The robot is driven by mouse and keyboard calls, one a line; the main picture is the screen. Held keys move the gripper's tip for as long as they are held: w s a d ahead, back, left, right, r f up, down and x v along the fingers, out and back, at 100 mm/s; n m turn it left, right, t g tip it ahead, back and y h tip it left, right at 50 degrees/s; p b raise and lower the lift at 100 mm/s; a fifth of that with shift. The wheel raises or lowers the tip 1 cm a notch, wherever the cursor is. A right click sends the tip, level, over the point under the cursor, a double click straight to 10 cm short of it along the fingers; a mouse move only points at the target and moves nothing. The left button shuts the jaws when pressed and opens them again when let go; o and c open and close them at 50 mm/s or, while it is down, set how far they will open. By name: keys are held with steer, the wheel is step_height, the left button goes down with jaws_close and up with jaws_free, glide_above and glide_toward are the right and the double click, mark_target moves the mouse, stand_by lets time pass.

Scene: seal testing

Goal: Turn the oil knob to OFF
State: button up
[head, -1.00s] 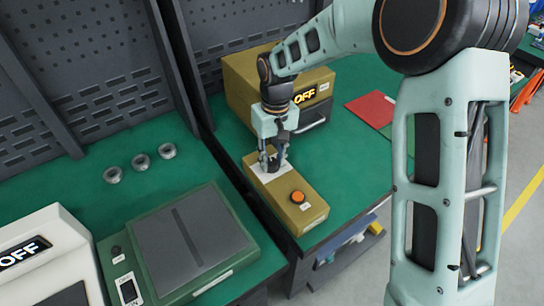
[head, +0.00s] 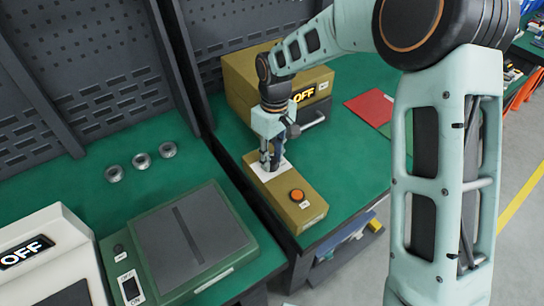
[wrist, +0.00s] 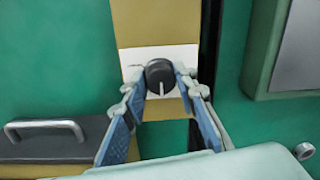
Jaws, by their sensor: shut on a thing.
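My gripper (head: 271,162) reaches down onto the near ochre control box (head: 311,214). In the wrist view its two blue-padded fingers (wrist: 160,84) are shut on the round black knob (wrist: 159,72), one on each side. The knob's white pointer line points toward the bottom of the wrist picture. The knob sits on a white label plate (wrist: 130,56), whose lettering I cannot read. In the head view the fingers hide the knob, and part of the white plate (head: 258,168) shows beside them.
An orange button (head: 297,195) is on the same box, nearer the front. A larger ochre machine (head: 245,75) with a lit OFF display (head: 304,95) stands behind. A green press-like device (head: 190,240), a white unit showing OFF (head: 27,250), and metal rings (head: 141,161) are left.

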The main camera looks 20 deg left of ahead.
mark_target(273, 159)
steer(key=o, duration=1.2)
steer(key=shift+c, duration=0.2)
steer(key=shift+r, duration=0.1)
step_height(273, 159, up, 12)
steer(key=shift+w, duration=0.2)
steer(key=shift+d, duration=0.1)
